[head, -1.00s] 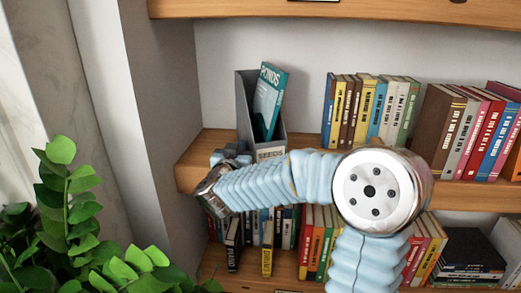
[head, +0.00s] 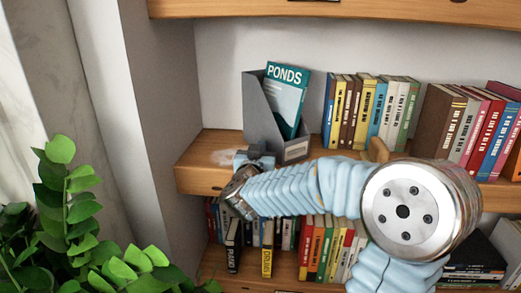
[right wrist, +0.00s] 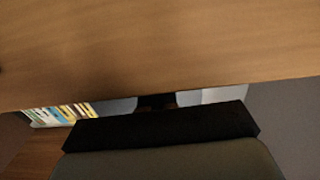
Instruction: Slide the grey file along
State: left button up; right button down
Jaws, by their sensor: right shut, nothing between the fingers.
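The grey file (head: 262,122) stands upright on the middle wooden shelf, with a teal book marked PONDS (head: 288,95) inside it. A pale label is on its front edge. My right gripper (head: 256,156) is shut and empty at the lower left of the file, by the shelf's front edge. It seems to be against the file's lower side, but I cannot tell if they touch. The right wrist view shows wood close above the dark gripper body, and the file is not clearly seen there. My left gripper is not in view.
The shelf (head: 205,165) is bare to the file's left, up to the grey side wall (head: 165,110). More books fill the shelf below, and a leafy plant (head: 75,220) is at lower left.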

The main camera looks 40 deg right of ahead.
aim_at(294, 152)
jog(key=shift+s+d, duration=0.15)
jog(key=shift+s+d+b, duration=0.3)
jog(key=shift+s+d, duration=1.25)
jog(key=shift+s, duration=0.25)
jog(key=shift+s+d+b, duration=0.55)
jog(key=shift+s+d, duration=1)
jog(key=shift+s, duration=0.3)
jog(key=shift+w+a+p, duration=0.4)
jog(key=shift+w, duration=0.15)
jog(key=shift+w+a, duration=0.75)
jog(key=shift+w, duration=0.1)
